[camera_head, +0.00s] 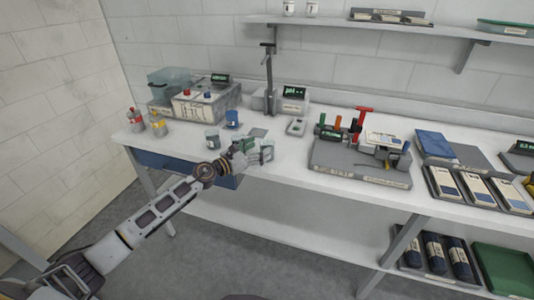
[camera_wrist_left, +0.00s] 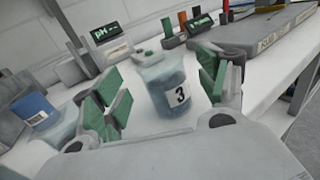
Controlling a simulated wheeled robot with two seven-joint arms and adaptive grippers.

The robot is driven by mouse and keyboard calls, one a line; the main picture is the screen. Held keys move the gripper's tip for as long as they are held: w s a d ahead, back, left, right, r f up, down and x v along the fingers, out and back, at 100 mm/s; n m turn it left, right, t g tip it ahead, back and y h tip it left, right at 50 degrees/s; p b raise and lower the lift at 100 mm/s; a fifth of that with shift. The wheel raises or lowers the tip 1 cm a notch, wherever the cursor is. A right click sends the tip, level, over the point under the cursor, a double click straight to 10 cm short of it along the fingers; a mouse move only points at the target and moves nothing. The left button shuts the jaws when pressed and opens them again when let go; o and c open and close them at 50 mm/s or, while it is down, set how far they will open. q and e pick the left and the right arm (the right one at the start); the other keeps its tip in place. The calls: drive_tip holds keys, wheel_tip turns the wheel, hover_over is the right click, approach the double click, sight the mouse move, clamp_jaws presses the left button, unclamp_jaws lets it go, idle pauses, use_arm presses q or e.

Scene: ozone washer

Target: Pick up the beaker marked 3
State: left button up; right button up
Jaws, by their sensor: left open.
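The beaker marked 3 (camera_wrist_left: 172,90) is clear with a white label, upright on the white bench, and shows in the left wrist view between the green pads of my left gripper (camera_wrist_left: 160,95). The pads stand apart on either side of it, and I see gaps between them and the glass. In the head view my left gripper (camera_head: 252,152) is at the bench's front edge and largely hides this beaker. Another clear beaker (camera_head: 212,138) stands to the left of the gripper, with a blue-topped one (camera_head: 232,118) behind it. My right gripper is not in view.
The pH meter (camera_head: 292,98) stands behind. A grey tool board (camera_head: 350,170) with red and green handles is to the right. The washer box (camera_head: 205,98) and red- and yellow-capped bottles (camera_head: 158,125) are to the left. Shelves run above and below.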

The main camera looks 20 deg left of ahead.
use_arm(q)
drive_tip(key=shift+x, duration=1.8)
drive_tip(key=shift+w+d+f, duration=0.25)
drive_tip(key=shift+w+d, duration=0.05)
drive_tip(key=shift+w, duration=0.1)
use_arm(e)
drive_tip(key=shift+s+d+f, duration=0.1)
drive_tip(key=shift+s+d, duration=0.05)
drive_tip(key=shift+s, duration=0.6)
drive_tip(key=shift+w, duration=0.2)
use_arm(q)
drive_tip(key=shift+c, duration=1.1)
drive_tip(key=c, duration=1)
drive_tip(key=shift+r, duration=0.1)
drive_tip(key=shift+c, duration=0.4)
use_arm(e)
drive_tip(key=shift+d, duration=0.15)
use_arm(q)
drive_tip(key=shift+r+p, duration=0.1)
drive_tip(key=shift+p, duration=0.2)
